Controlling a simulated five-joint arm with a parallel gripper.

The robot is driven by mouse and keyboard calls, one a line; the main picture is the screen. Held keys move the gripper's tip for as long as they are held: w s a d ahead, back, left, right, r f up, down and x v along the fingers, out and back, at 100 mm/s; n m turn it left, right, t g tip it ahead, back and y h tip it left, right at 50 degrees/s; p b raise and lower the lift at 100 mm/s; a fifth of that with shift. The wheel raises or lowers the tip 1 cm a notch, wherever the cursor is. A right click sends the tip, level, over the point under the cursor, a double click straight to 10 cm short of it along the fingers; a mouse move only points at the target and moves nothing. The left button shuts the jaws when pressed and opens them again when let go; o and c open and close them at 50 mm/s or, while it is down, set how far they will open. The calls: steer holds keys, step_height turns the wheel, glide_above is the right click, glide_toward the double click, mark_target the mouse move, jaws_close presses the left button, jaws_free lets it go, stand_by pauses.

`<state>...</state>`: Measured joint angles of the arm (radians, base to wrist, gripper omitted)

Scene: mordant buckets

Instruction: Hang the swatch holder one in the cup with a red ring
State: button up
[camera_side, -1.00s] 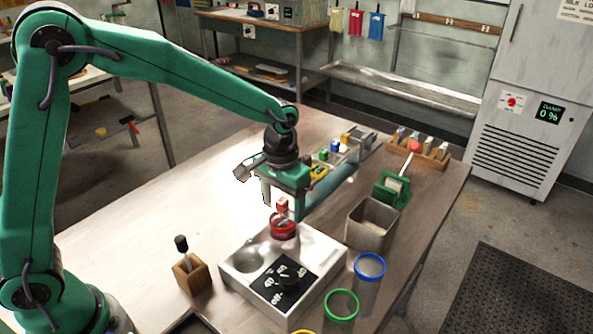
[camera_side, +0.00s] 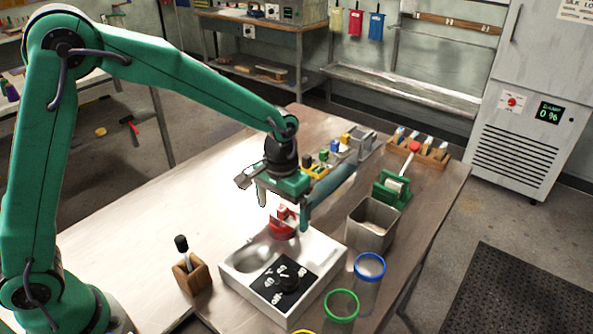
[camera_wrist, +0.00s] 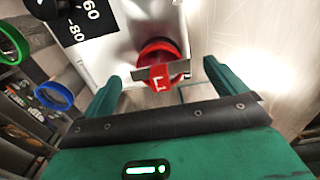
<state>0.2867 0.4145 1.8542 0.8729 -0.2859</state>
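The red-ringed cup (camera_side: 282,233) sits at the back of the white heater box. It also shows in the wrist view (camera_wrist: 158,46). The swatch holder (camera_wrist: 161,84), a red tag with a white mark and a grey crossbar, lies across the cup's rim in the wrist view. In the side view its red tag (camera_side: 287,212) shows over the cup, partly hidden by my gripper. My gripper (camera_wrist: 161,72) is open, with its fingers well apart on either side of the holder and not seen touching it. In the side view my gripper (camera_side: 283,214) straddles the cup's top.
The white heater box (camera_side: 320,292) has a black dial panel and an empty round well. A grey square bin (camera_side: 372,228), blue-ringed cup (camera_side: 370,266) and green-ringed cup (camera_side: 341,304) stand to the right. A wooden block with a black-handled tool (camera_side: 191,276) stands left. A green-based device (camera_side: 392,190) stands behind.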

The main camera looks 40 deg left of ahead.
steer(key=shift+r, duration=0.1)
step_height(320, 180, up, 7)
steer(key=shift+r, duration=0.35)
stand_by(0.6)
stand_by(0.5)
steer(key=shift+s+a+r, duration=0.25)
steer(key=shift+r, duration=0.05)
steer(key=s+a+r+t, duration=0.2)
steer(key=s+a, duration=0.4)
steer(key=s, duration=0.3)
steer(key=s+a+r+t, duration=0.3)
steer(key=s+a+r, duration=0.2)
steer(key=s, duration=0.5)
steer(key=shift+s+a+t, duration=0.3)
steer(key=shift+a, duration=0.2)
steer(key=shift+r, duration=0.1)
